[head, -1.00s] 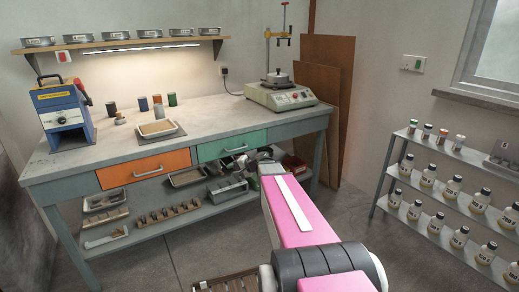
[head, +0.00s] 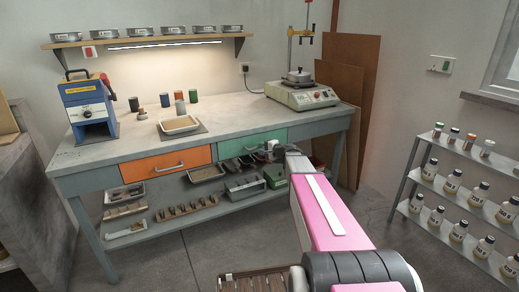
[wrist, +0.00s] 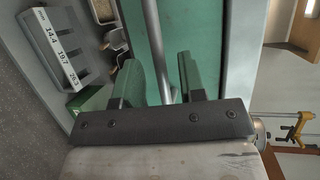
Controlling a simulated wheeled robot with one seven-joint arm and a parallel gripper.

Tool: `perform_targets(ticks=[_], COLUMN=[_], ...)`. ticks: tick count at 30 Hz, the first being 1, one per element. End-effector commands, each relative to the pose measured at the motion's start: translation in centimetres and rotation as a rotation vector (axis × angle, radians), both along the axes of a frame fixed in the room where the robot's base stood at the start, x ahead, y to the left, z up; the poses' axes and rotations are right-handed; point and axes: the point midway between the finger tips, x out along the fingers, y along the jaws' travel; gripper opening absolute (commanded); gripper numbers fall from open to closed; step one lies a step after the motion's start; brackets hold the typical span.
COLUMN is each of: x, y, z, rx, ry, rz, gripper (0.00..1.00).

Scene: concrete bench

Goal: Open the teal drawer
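The teal drawer (head: 236,146) is shut, flush in the bench front, right of the orange drawer. Its teal front (wrist: 210,35) fills the middle of the wrist view. The metal bar handle (wrist: 154,40) runs up the wrist view between my two fingers. My gripper (wrist: 160,74) is open, one finger on each side of the bar, with a gap visible on the right side. In the head view my gripper (head: 268,153) is at the right part of the drawer front, and my wrist hides part of the handle there.
The orange drawer (head: 168,164) is shut on the left. The lower shelf (head: 200,213) holds trays, a grey slotted block (wrist: 62,48) and a green box. A hot plate (head: 302,95) stands on the bench above right. A bottle rack (head: 450,205) stands at the right; floor between is clear.

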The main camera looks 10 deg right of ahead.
Motion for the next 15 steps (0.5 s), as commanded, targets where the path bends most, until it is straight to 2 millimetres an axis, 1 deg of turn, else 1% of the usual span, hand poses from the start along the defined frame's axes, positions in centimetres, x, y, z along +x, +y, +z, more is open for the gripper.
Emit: perform_targets(ticks=[1, 6, 15], x=[0.62, 1.34, 1.42], y=[0.38, 1.15, 1.27], z=[-0.15, -0.33, -0.35], rx=[0.0, 0.0, 0.0], ry=[0.0, 0.0, 0.0], rz=[0.001, 0.0, 0.0], gripper=[0.37, 0.37, 0.37])
